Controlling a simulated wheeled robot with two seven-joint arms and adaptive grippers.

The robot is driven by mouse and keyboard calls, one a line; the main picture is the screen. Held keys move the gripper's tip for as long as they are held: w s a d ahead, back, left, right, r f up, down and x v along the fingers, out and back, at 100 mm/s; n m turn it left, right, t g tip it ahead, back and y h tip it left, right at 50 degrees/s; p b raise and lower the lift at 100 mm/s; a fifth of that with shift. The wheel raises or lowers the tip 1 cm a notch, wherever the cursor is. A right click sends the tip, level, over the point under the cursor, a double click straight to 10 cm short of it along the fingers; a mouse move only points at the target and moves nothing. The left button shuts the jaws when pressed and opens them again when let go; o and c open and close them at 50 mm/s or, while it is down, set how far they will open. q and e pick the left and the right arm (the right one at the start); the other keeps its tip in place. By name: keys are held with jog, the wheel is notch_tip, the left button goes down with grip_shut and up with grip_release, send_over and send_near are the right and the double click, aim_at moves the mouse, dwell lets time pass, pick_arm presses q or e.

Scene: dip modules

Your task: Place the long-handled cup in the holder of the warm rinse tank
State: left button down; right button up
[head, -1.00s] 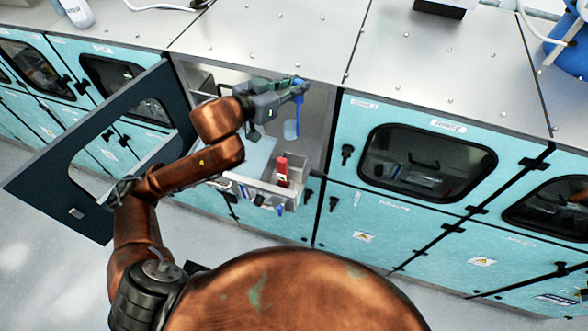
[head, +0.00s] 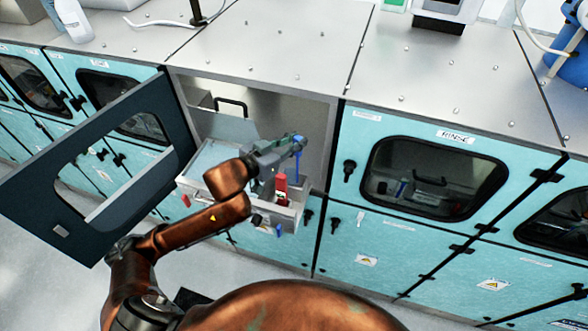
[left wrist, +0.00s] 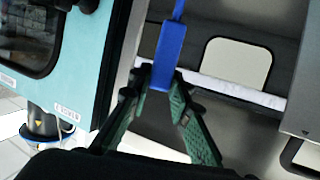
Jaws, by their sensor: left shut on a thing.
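My left gripper (head: 292,145) is shut on the blue handle of the long-handled cup (head: 298,165), over the right side of an open compartment. The handle hangs down beside the red upright piece; the cup's bowl is not clearly visible. In the left wrist view the blue handle (left wrist: 168,50) stands between the green fingers (left wrist: 160,80). A pulled-out grey tank (head: 294,216) with small compartments at its front right lies under the gripper. I cannot read a label that tells whether it is the warm rinse tank. My right gripper is not in view.
The dark door (head: 60,195) of the compartment stands open at the left. A red upright piece (head: 281,182) rises from the tank's front right. A closed teal cabinet marked RINSE (head: 430,180) is to the right. The steel top (head: 270,45) above is mostly clear.

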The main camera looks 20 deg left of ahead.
pick_arm(q)
jog(key=shift+s+f+p, duration=0.1)
jog(key=shift+f+p, duration=0.2)
jog(key=shift+f, duration=2.85)
jog(key=c, duration=1.8)
grip_release()
jog(key=shift+f, duration=0.1)
jog(key=shift+o, duration=0.2)
jog(key=p, duration=0.5)
send_near(296, 156)
jog(key=shift+v, duration=1.2)
